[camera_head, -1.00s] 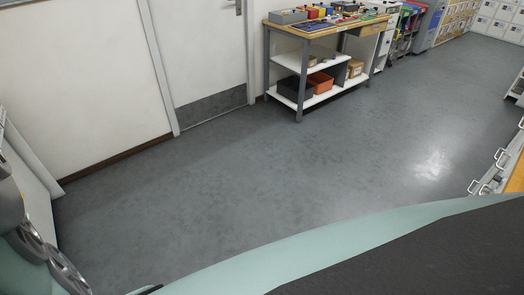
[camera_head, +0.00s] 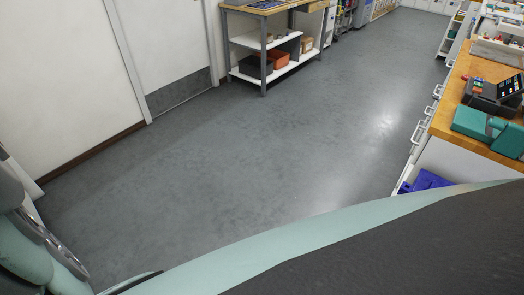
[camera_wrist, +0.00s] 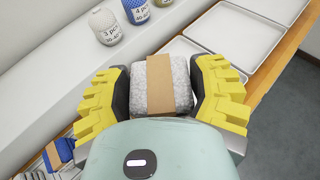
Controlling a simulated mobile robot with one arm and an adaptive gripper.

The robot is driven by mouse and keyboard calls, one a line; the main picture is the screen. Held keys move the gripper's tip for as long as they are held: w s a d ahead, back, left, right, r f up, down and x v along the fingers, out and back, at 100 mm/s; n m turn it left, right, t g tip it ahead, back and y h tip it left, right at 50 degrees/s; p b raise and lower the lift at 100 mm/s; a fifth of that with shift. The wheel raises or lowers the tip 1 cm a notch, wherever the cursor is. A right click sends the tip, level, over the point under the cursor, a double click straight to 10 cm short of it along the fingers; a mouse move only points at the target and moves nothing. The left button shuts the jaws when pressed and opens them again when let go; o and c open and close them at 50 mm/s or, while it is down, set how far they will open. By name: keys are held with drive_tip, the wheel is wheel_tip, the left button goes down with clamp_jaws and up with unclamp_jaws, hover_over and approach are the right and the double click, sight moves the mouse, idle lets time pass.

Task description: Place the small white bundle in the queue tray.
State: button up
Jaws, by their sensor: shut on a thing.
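In the wrist view my gripper (camera_wrist: 163,90) has yellow ridged fingers with dark pads. It is shut on a small white bundle (camera_wrist: 180,73) with a brown paper band around it. The bundle's lower end is hidden behind my gripper's body. Pale trays (camera_wrist: 233,38) lie on the wooden surface beyond it, at upper right. I cannot tell which of them is the queue tray. In the head view neither the bundle nor the gripper's fingers show.
In the wrist view, labelled jars (camera_wrist: 104,27) stand on a white ledge at upper left, and a blue bundle (camera_wrist: 62,152) lies at lower left. In the head view, a wooden counter (camera_head: 447,112) is at right and a workbench (camera_head: 266,42) at the back. The grey floor between is clear.

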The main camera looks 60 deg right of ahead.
drive_tip(key=s+a+f+n+g+y+b, duration=0.1)
drive_tip(key=s+a+f+n+g+y, duration=0.1)
drive_tip(key=a, duration=0.5)
drive_tip(key=shift+s+a+f+n+g+y+b, duration=0.4)
drive_tip(key=shift+s+n+g, duration=0.5)
drive_tip(key=shift+s, duration=0.3)
drive_tip(key=s+a+n+g, duration=0.1)
drive_tip(key=s, duration=0.1)
drive_tip(key=s+a+f+n+g+b, duration=0.1)
drive_tip(key=s+a+g, duration=0.1)
drive_tip(key=s+a+f+n+g+y, duration=0.1)
drive_tip(key=s+a+n, duration=0.1)
drive_tip(key=shift+f+g, duration=0.15)
drive_tip(key=shift+g, duration=0.25)
drive_tip(key=shift+f+b, duration=0.55)
drive_tip(key=shift+f, duration=4.25)
drive_tip(key=shift+f, duration=0.15)
drive_tip(key=o, duration=1.3)
drive_tip(key=shift+c, duration=0.2)
